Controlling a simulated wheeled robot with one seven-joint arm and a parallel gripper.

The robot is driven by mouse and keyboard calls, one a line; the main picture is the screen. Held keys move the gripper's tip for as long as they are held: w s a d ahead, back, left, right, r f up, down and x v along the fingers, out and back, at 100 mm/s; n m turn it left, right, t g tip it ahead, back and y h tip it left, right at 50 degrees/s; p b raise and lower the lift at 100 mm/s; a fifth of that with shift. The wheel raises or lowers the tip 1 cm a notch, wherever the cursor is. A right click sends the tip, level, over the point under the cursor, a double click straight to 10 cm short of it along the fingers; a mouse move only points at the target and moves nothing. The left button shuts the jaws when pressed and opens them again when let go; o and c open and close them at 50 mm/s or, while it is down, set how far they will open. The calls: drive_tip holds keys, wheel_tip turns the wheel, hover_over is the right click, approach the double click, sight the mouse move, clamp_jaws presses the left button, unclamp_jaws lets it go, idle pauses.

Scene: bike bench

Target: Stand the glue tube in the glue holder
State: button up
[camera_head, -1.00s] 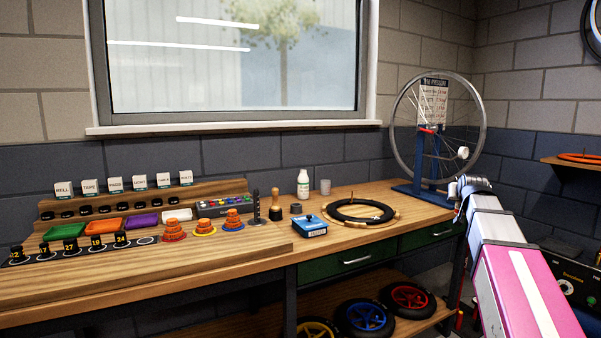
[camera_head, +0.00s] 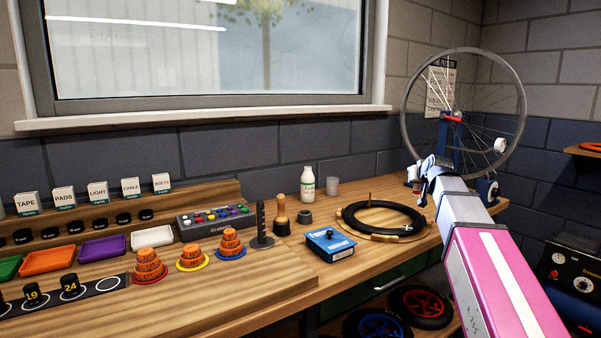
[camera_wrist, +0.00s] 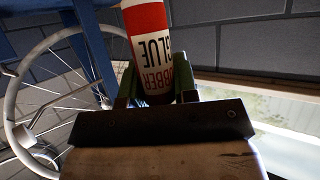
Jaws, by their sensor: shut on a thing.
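The glue tube (camera_wrist: 150,45) is red and white with "RUBBER GLUE" lettering, upside down in the wrist view. My gripper (camera_wrist: 156,88) is shut on it, with a finger on either side. In the head view my gripper (camera_head: 418,180) is up in front of the wheel stand at the right end of the bench; the tube is mostly hidden there. No holder is labelled as the glue holder. A small dark round holder (camera_head: 305,217) and a grey cup (camera_head: 332,186) stand empty-looking on the bench, left of my gripper; I cannot tell which it is.
A white bottle (camera_head: 307,188), a wooden-handled tool (camera_head: 281,215), a black post (camera_head: 262,225) and a blue box (camera_head: 330,243) stand near the small holder. A black tyre (camera_head: 384,222) lies right of them. A spoked wheel (camera_head: 408,110) stands behind my gripper.

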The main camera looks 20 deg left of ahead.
drive_tip(key=s+a+r+n+g+y, duration=0.1)
drive_tip(key=s+a+n+g+y, duration=0.3)
drive_tip(key=a, duration=0.9)
drive_tip(key=s+a+r+n+g+y, duration=0.1)
drive_tip(key=s+a+n+y, duration=0.15)
drive_tip(key=s+a, duration=0.75)
drive_tip(key=s+a+r+n+g+y, duration=0.1)
drive_tip(key=s+a+n+g+y, duration=0.3)
drive_tip(key=a, duration=1.1)
wheel_tip(320, 180, down, 6)
drive_tip(key=w+h, duration=0.2)
drive_tip(key=shift+a+f+t, duration=0.15)
drive_tip(key=shift+t, duration=0.25)
drive_tip(key=shift+f, duration=2.3)
drive_tip(key=o, duration=1)
drive_tip(key=shift+w, duration=0.1)
